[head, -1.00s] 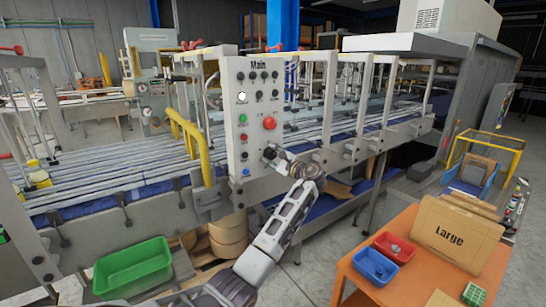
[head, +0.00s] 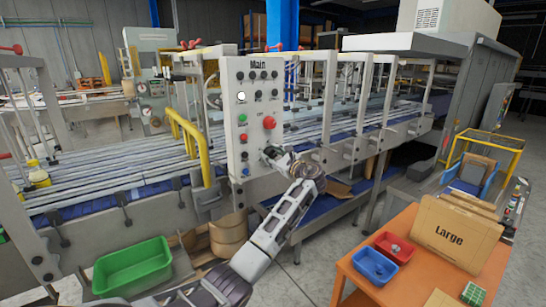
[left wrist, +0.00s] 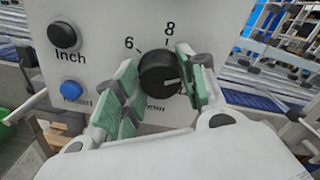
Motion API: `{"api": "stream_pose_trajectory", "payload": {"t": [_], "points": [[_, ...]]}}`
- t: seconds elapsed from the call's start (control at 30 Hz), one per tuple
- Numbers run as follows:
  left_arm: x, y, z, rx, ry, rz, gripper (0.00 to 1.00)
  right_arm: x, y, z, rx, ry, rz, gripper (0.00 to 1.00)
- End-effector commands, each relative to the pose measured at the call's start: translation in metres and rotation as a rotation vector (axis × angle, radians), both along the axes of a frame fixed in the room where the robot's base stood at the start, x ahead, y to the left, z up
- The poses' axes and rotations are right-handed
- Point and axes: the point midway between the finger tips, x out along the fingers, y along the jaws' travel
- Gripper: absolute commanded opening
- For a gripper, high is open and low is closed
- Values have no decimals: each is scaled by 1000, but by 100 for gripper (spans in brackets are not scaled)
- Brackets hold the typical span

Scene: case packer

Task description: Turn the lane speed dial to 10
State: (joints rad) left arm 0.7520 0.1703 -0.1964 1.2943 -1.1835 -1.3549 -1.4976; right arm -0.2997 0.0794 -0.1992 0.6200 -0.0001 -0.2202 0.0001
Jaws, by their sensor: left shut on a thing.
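The speed dial (left wrist: 159,74) is a round black knob low on the white "Main" control panel (head: 238,130). In the left wrist view the numbers 6 and 8 show above it. A pale pointer line on the knob points to the right, slightly down; the number there is hidden by a finger. My left gripper (head: 268,153) is at the panel's lower right. In the left wrist view its green-padded fingers (left wrist: 160,82) are shut on the dial, one on each side. The lettering below the dial is partly hidden. My right gripper is not in view.
A black "Inch" button (left wrist: 65,37) and a blue button (left wrist: 72,91) sit left of the dial. A red button (head: 269,122) is above it. Conveyor lanes (head: 110,178) run behind the panel. An orange table (head: 405,270) with bins stands at right.

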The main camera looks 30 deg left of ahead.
Motion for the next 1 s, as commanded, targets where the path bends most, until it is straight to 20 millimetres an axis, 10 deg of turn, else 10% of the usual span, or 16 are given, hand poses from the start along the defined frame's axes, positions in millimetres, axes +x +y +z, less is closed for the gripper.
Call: {"api": "stream_pose_trajectory", "payload": {"t": [0.2, 0.23, 0.4, 1.0], "points": [[0, -1, -3, -4, 4, -2, 17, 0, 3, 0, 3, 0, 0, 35], [0, -1, -3, -4, 4, -2, 42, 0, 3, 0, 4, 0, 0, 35], [0, -1, -2, -2, 2, -1, 63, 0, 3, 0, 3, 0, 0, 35], [-5, -13, -1, 0, -1, -2, 63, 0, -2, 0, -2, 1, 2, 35]]}}
